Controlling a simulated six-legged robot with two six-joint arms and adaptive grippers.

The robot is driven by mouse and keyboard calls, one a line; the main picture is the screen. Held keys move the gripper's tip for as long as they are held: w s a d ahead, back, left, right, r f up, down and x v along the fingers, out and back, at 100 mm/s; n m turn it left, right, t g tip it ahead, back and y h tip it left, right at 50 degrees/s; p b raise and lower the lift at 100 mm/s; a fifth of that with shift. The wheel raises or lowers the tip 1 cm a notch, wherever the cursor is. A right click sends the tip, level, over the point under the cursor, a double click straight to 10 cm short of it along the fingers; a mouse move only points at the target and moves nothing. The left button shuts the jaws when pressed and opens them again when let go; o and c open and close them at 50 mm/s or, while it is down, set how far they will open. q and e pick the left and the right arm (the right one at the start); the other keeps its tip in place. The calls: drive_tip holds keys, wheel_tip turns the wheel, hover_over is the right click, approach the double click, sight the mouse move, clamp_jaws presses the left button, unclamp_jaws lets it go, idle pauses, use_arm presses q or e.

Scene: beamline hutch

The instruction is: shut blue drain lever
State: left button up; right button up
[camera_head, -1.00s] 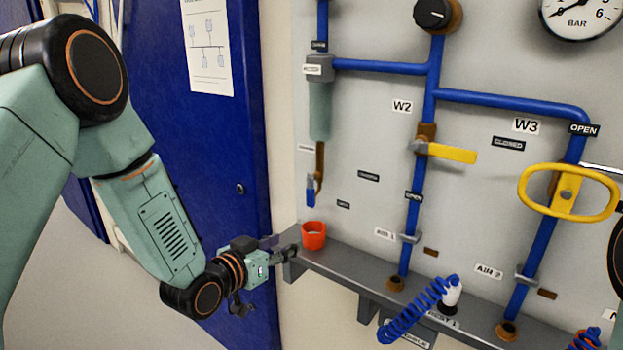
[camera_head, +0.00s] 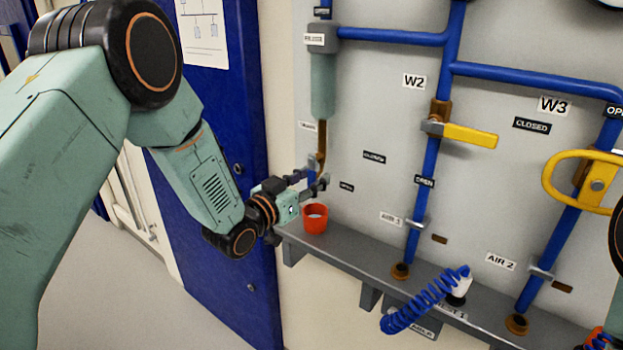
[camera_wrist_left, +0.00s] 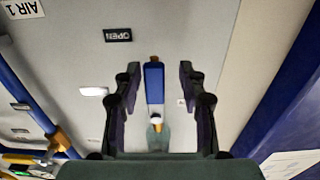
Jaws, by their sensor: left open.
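The blue drain lever (camera_wrist_left: 153,82) shows in the left wrist view between the two fingers of my left gripper (camera_wrist_left: 159,70), with clear gaps on both sides. In the head view the lever (camera_head: 311,176) hangs down beside the brown drain pipe (camera_head: 321,140), largely hidden by the fingers. My left gripper (camera_head: 318,178) is open, and its fingertips are at the lever. I cannot tell whether they touch it.
A red cup (camera_head: 315,218) stands on the grey shelf (camera_head: 345,247) just below the gripper. A yellow lever (camera_head: 469,135), a yellow oval handle (camera_head: 548,178) and a coiled blue hose (camera_head: 425,300) are to the right. A blue door (camera_head: 225,130) is behind the arm.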

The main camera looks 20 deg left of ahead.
use_arm(q)
drive_tip(key=shift+s+d+r, duration=0.45)
drive_tip(key=shift+r, duration=0.2)
drive_tip(key=shift+w+a+f, duration=0.2)
drive_tip(key=shift+w+f, duration=0.1)
drive_tip(key=shift+w, duration=0.05)
drive_tip(key=shift+c, duration=0.6)
drive_tip(key=shift+w+a+f, duration=0.1)
drive_tip(key=shift+w+f, duration=0.15)
drive_tip(key=shift+w, duration=0.05)
drive_tip(key=c, duration=0.3)
drive_tip(key=shift+s+d+r, duration=0.2)
drive_tip(key=shift+s+r, duration=0.1)
drive_tip(key=shift+s, duration=0.05)
drive_tip(key=c, duration=0.3)
drive_tip(key=shift+c, duration=0.7)
drive_tip(key=shift+a, duration=0.15)
clamp_jaws()
